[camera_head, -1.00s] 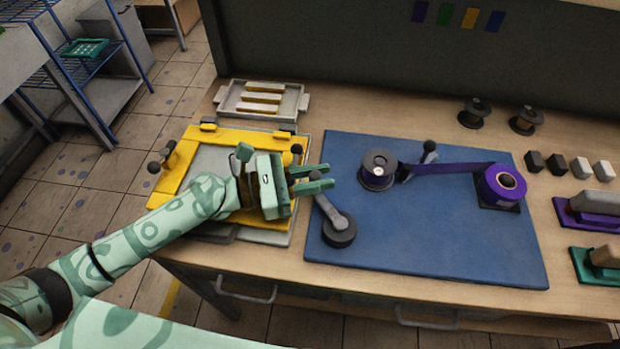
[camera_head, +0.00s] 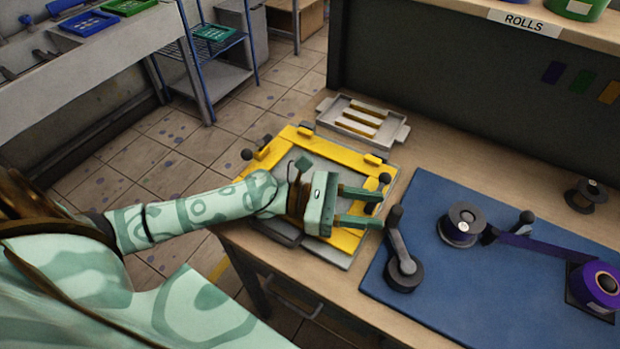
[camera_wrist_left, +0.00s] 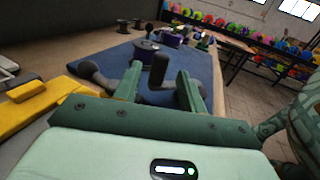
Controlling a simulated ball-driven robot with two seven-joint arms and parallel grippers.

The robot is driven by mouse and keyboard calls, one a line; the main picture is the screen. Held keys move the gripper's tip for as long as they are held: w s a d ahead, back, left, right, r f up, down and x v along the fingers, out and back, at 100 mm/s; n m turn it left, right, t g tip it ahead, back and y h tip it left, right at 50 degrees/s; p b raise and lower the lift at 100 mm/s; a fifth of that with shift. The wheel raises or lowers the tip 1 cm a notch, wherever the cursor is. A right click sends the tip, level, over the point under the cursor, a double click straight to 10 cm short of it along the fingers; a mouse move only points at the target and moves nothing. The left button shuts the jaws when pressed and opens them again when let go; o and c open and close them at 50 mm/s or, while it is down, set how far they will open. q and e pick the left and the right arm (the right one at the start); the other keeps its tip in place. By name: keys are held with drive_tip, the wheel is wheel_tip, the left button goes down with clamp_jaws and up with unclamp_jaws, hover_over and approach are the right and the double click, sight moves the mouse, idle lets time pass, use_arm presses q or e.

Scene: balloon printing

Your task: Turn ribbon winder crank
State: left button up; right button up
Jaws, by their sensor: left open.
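The ribbon winder crank (camera_head: 404,249) is a grey arm on a round dark hub at the left part of the blue mat, with an upright dark handle (camera_head: 395,216) at its far end. My left gripper (camera_head: 376,207), pale green with darker green fingers, is open and empty. Its fingertips point at the handle from the left and end just short of it. In the left wrist view the handle (camera_wrist_left: 158,70) shows in the gap between the fingers, seemingly around or just past their tips. Purple ribbon (camera_head: 540,247) runs from a grey spool (camera_head: 462,224) to a purple roll (camera_head: 600,284). My right gripper is out of view.
A yellow frame (camera_head: 282,143) with dark knobs lies under and behind my left gripper. A grey tray (camera_head: 387,139) with yellow-topped bars sits at the back. A dark spool (camera_head: 586,196) stands behind the blue mat (camera_head: 420,195). The mat's front middle is bare.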

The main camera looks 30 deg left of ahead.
use_arm(q)
drive_tip(key=v, duration=1.1)
drive_tip(key=shift+a, duration=0.1)
